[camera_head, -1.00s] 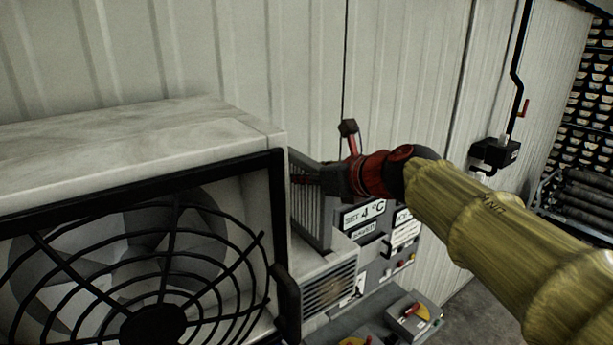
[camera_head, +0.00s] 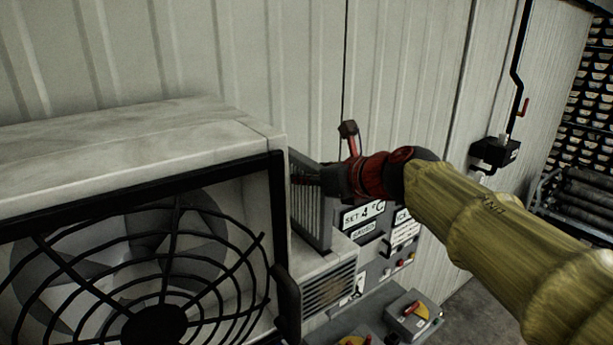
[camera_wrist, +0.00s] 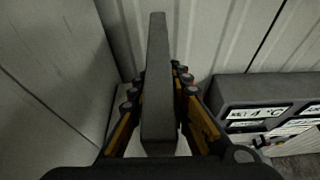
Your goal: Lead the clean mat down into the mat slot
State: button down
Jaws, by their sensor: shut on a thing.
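The mat shows in the head view as a thin grey ribbed panel (camera_head: 312,215), upright against the right side of the fan housing. In the wrist view it is a dark grey slab edge (camera_wrist: 158,85) between the fingers. My gripper (camera_head: 322,181) is shut on the upper part of the mat from the right; its yellow and black fingers (camera_wrist: 157,88) flank the slab in the wrist view. The mat's lower edge is close to the low pale casing (camera_head: 335,262). The mat slot cannot be made out, so I cannot tell how far the mat is in it.
The large fan housing (camera_head: 140,135) with its wire guard fills the left. A grey control panel (camera_head: 372,262) with labels stands below my wrist. A box with a red and yellow switch (camera_head: 413,312) is lower right. The ribbed wall (camera_head: 240,60) is close behind.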

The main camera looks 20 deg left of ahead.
aim_at(307, 227)
jog(key=shift+f+b, duration=4.85)
jog(key=shift+f, duration=1.4)
jog(key=c, duration=1.8)
grip_release()
jog(key=shift+f, duration=0.1)
jog(key=shift+c, duration=0.2)
jog(key=shift+o, duration=1.3)
jog(key=shift+f, duration=0.1)
jog(key=v, duration=1.2)
jog(key=shift+r, duration=0.25)
